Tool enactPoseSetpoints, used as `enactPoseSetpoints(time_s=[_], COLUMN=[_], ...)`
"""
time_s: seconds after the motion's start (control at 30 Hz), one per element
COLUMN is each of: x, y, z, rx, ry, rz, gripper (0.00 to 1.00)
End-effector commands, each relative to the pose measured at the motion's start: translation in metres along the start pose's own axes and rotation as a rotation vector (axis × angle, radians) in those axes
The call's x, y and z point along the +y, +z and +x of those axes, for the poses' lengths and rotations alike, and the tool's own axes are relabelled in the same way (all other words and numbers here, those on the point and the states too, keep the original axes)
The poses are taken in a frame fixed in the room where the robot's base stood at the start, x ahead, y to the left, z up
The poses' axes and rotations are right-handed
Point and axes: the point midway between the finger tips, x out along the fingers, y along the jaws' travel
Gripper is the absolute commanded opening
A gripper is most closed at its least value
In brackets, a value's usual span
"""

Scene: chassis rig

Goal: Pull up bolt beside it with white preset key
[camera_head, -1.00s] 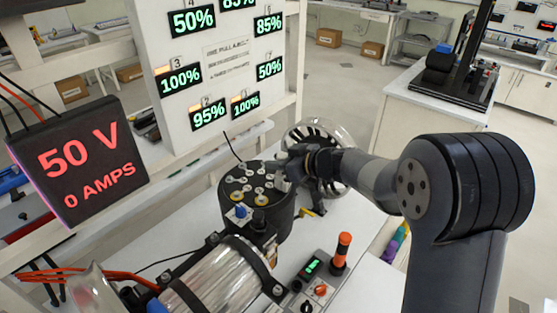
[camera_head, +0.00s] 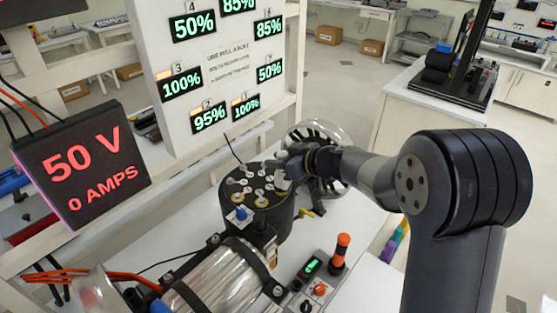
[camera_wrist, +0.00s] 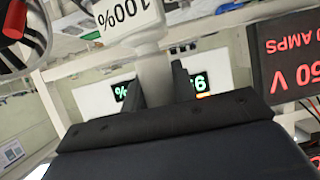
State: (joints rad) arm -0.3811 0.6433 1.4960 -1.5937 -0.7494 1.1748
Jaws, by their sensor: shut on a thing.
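A black drum (camera_head: 257,216) stands on the white bench, with several pale bolts (camera_head: 259,191) on its top. My gripper (camera_head: 284,167) is at the drum's right edge, just above the bolts. In the wrist view my gripper (camera_wrist: 158,88) is shut on the pale stem of a white key (camera_wrist: 155,72). The key's wide white head (camera_wrist: 128,14) carries the label "100%", seen upside down. The key's tip and its contact with any bolt are hidden, and I cannot tell which bolt lies beside it.
A white board (camera_head: 228,60) with green percentage displays stands behind the drum. A black meter (camera_head: 82,160) reads 50 V, 0 AMPS at left. A clear cylinder (camera_head: 222,285) and a control box (camera_head: 312,284) with an orange-topped handle (camera_head: 340,252) stand in front.

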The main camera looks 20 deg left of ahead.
Motion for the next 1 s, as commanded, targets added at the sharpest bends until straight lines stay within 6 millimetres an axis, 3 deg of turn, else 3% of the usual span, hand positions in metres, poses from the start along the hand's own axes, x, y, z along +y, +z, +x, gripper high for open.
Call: enactPoseSetpoints(time_s=[0.53,1.0], x=[0.001,0.001], y=[-0.044,-0.049], z=[-0.019,-0.021], rx=[0.008,0.007], ry=[0.002,0.002], rz=[-0.005,-0.003], gripper=[0.06,0.06])
